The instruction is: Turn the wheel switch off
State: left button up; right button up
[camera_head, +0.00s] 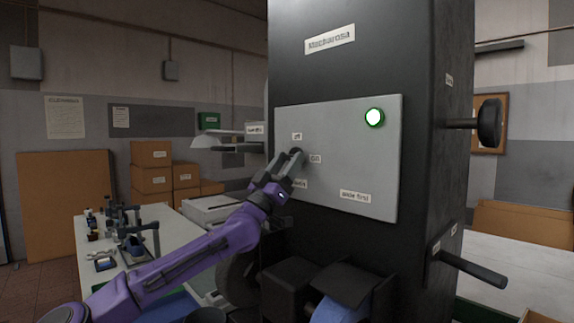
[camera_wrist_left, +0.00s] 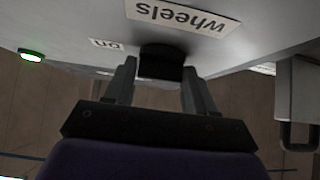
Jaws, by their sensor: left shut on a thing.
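The wheel switch is a dark knob (camera_head: 297,153) on the grey panel (camera_head: 345,122) of the black machine. My left gripper (camera_head: 291,161) reaches up from the left and is shut on the knob. In the left wrist view the knob (camera_wrist_left: 161,62) is between the two fingers (camera_wrist_left: 160,80), beside a "wheels" label (camera_wrist_left: 182,14). The knob's exact turn is hidden by the fingers. My right gripper is out of view.
A workbench (camera_head: 172,233) with clamps and small tools stands at the left, with cardboard boxes (camera_head: 152,179) behind it. A black round knob (camera_head: 489,123) and a lever (camera_head: 472,268) stick out from the machine's right side.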

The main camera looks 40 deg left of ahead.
pick_arm(q)
jog(key=n+g+y+b, duration=0.1)
jog(key=n+g+y, duration=0.1)
jog(key=n+y, duration=0.2)
jog(key=n+g+y+b, duration=0.1)
jog(key=n+g+y, duration=0.1)
jog(key=n+y, duration=0.3)
jog(key=d+n+g+y+b, duration=0.1)
jog(key=n+y, duration=0.3)
jog(key=n, duration=0.4)
jog(key=shift+r+g+y, duration=0.25)
jog(key=shift+g+y, duration=0.15)
jog(key=shift+g, duration=0.3)
jog(key=n+g, duration=0.2)
jog(key=shift+s+r+n+y, duration=0.1)
jog(key=shift+r+n+y, duration=0.05)
jog(key=shift+n+y, duration=0.15)
jog(key=shift+r+n+g+p, duration=0.1)
jog(key=shift+n+g+p, duration=0.55)
jog(key=shift+n, duration=0.35)
jog(key=n+g+p, duration=0.1)
jog(key=n+g, duration=0.1)
jog(key=shift+r+n+g+p, duration=0.15)
jog(key=shift+n+g+p, duration=0.1)
jog(key=shift+n+p, duration=0.15)
jog(key=shift+n+g+h+p, duration=0.4)
jog(key=shift+n+h+p, duration=0.15)
jog(key=shift+n+h, duration=0.15)
jog(key=o, duration=1)
jog(key=shift+c, duration=0.2)
